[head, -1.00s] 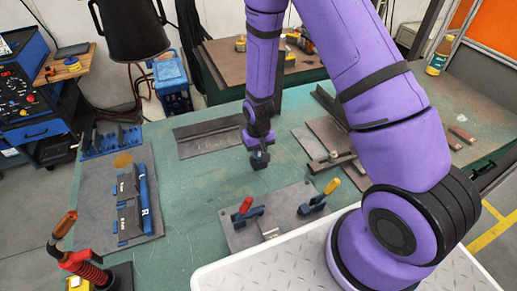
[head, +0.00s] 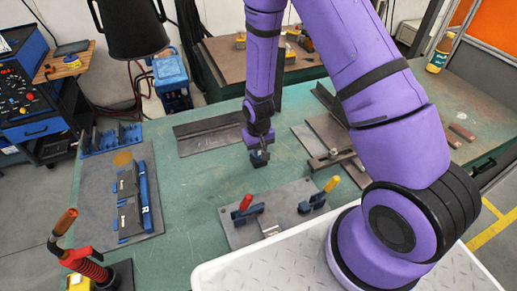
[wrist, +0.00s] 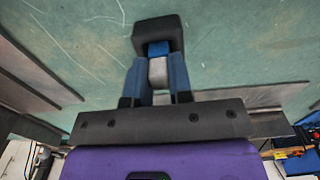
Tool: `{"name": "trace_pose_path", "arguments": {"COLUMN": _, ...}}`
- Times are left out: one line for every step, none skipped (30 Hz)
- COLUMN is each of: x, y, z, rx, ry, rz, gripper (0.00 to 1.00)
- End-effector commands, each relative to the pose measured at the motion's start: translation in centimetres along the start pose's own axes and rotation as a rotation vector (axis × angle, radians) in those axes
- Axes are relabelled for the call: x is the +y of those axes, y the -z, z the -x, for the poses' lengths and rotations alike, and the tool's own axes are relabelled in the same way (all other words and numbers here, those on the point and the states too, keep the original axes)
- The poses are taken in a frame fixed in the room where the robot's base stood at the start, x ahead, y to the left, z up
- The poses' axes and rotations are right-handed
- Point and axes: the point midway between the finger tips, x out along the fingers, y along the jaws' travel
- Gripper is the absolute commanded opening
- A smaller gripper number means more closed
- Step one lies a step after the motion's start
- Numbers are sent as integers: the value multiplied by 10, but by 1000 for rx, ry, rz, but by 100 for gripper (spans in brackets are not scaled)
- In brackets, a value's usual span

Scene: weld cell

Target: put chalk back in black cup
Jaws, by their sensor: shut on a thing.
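My gripper (head: 259,158) hangs from the purple arm over the middle of the green table; it is above or close to the surface, I cannot tell which. A small pale grey piece (wrist: 158,72) shows between the fingers, maybe the chalk.
Steel angle (head: 208,136) lies behind left, metal plates (head: 330,137) right. A grey board (head: 90,205) is at left, a torch (head: 85,265) front left.

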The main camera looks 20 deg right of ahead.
Motion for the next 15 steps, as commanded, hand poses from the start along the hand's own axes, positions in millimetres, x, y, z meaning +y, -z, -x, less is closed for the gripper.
{"name": "trace_pose_path", "arguments": {"x": 0, "y": 0, "z": -1, "rx": 0, "ry": 0, "rz": 0, "gripper": 1}}
{"name": "trace_pose_path", "arguments": {"x": 0, "y": 0, "z": -1, "rx": 0, "ry": 0, "rz": 0, "gripper": 1}}
{"name": "trace_pose_path", "arguments": {"x": 0, "y": 0, "z": -1, "rx": 0, "ry": 0, "rz": 0, "gripper": 29}}
{"name": "trace_pose_path", "arguments": {"x": 0, "y": 0, "z": -1, "rx": 0, "ry": 0, "rz": 0, "gripper": 36}}
{"name": "trace_pose_path", "arguments": {"x": 0, "y": 0, "z": -1, "rx": 0, "ry": 0, "rz": 0, "gripper": 43}}
{"name": "trace_pose_path", "arguments": {"x": 0, "y": 0, "z": -1, "rx": 0, "ry": 0, "rz": 0, "gripper": 50}}
{"name": "trace_pose_path", "arguments": {"x": 0, "y": 0, "z": -1, "rx": 0, "ry": 0, "rz": 0, "gripper": 50}}
{"name": "trace_pose_path", "arguments": {"x": 0, "y": 0, "z": -1, "rx": 0, "ry": 0, "rz": 0, "gripper": 50}}
{"name": "trace_pose_path", "arguments": {"x": 0, "y": 0, "z": -1, "rx": 0, "ry": 0, "rz": 0, "gripper": 50}}
{"name": "trace_pose_path", "arguments": {"x": 0, "y": 0, "z": -1, "rx": 0, "ry": 0, "rz": 0, "gripper": 50}}
{"name": "trace_pose_path", "arguments": {"x": 0, "y": 0, "z": -1, "rx": 0, "ry": 0, "rz": 0, "gripper": 50}}
{"name": "trace_pose_path", "arguments": {"x": 0, "y": 0, "z": -1, "rx": 0, "ry": 0, "rz": 0, "gripper": 50}}
{"name": "trace_pose_path", "arguments": {"x": 0, "y": 0, "z": -1, "rx": 0, "ry": 0, "rz": 0, "gripper": 50}}
{"name": "trace_pose_path", "arguments": {"x": 0, "y": 0, "z": 0, "rx": 0, "ry": 0, "rz": 0, "gripper": 50}}
{"name": "trace_pose_path", "arguments": {"x": 0, "y": 0, "z": 0, "rx": 1, "ry": 0, "rz": 0, "gripper": 50}}
